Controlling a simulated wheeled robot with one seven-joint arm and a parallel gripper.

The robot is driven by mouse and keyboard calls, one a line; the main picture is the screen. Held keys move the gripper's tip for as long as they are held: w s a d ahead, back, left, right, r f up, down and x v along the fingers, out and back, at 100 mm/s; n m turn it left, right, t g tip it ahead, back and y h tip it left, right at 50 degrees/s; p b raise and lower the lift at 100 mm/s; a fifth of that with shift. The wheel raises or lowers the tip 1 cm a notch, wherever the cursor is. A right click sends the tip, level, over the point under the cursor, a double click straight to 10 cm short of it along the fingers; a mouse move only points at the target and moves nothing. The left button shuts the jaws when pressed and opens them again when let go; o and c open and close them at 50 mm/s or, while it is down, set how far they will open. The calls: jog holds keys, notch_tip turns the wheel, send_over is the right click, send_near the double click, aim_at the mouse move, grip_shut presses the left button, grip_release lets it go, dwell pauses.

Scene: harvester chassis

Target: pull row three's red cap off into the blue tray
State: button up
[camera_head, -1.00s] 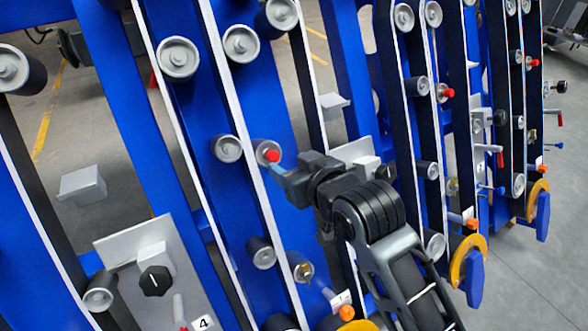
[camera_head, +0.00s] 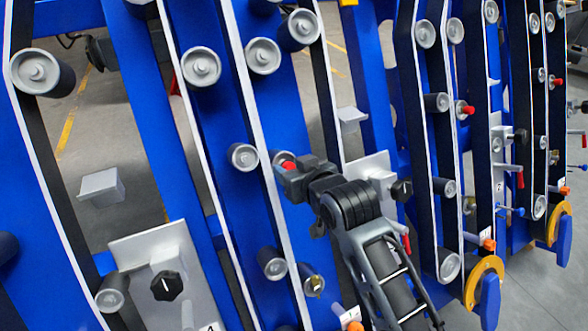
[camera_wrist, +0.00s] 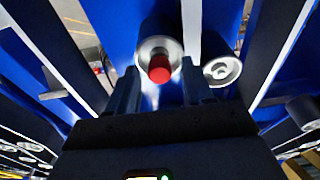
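A red cap (camera_head: 288,164) sits on a pale roller end on the blue frame in the head view, partly covered by my gripper. In the wrist view the red cap (camera_wrist: 159,69) shows near the top middle, on a round metal end. My gripper (camera_head: 279,170) is at this cap. In the wrist view its two dark fingers are apart, one on each side below the cap, with nothing between them that I can see held. Whether they touch the cap I cannot tell. No row-three label is readable here, and no blue tray can be made out.
Other red caps sit on rows to the right, one on a nearer roller (camera_head: 465,109). Rollers and belts crowd around my gripper. A grey plate with a black knob (camera_head: 167,286) is at lower left. A grey bracket (camera_head: 101,185) juts out at left. Open floor shows far right.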

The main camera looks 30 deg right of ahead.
aim_at(291, 167)
grip_shut()
jog(key=shift+r+p+v, duration=0.15)
jog(key=shift+p+v, duration=0.6)
jog(key=shift+v, duration=0.05)
jog(key=shift+r+p+v, duration=0.15)
jog(key=shift+p+v, duration=0.55)
jog(key=shift+v, duration=0.15)
jog(key=shift+f, duration=0.1)
